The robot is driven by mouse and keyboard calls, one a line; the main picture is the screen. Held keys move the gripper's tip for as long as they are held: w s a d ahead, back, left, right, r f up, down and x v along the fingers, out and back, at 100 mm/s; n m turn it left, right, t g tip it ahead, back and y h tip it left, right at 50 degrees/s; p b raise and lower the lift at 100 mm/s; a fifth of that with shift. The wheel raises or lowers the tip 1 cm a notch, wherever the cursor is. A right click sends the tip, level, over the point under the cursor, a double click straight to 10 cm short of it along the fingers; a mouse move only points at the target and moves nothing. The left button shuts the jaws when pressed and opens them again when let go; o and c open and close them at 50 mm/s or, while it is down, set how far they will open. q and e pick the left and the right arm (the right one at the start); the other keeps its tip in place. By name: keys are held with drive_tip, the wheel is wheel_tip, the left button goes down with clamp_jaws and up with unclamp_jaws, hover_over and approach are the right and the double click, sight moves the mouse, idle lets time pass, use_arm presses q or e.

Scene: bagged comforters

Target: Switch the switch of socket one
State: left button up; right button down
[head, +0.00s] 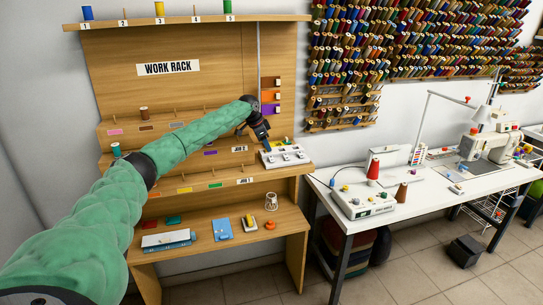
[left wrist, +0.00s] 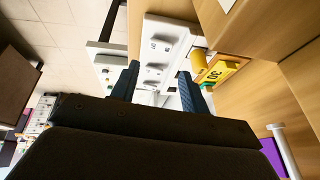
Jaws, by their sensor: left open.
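A white socket block (head: 285,157) with several sockets and small switches lies on the middle shelf of the work rack, at its right end. My left gripper (head: 262,139) is just above and to the left of the block in the head view, with its jaws pointing down toward it. In the left wrist view the gripper (left wrist: 160,88) is open and empty. The white socket block (left wrist: 168,32) shows beyond and between its dark fingers. I cannot tell which socket is number one, or whether the fingers touch the block. My right gripper is not in view.
A yellow item with a dark-marked tag (left wrist: 220,71) lies close to the right finger. The wooden work rack (head: 168,68) rises behind my arm. A white table (head: 420,190) with sewing machines stands to the right. The lower shelf holds a blue pad (head: 222,229) and a white wire holder (head: 249,223).

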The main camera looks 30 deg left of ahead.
sight(272, 159)
use_arm(q)
drive_tip(key=p+x, duration=0.2)
drive_tip(key=x, duration=0.3)
drive_tip(key=shift+w+d+f+p, duration=0.15)
drive_tip(key=shift+w+f+p, duration=0.05)
drive_tip(key=shift+f+p, duration=0.1)
drive_tip(key=shift+x, duration=0.75)
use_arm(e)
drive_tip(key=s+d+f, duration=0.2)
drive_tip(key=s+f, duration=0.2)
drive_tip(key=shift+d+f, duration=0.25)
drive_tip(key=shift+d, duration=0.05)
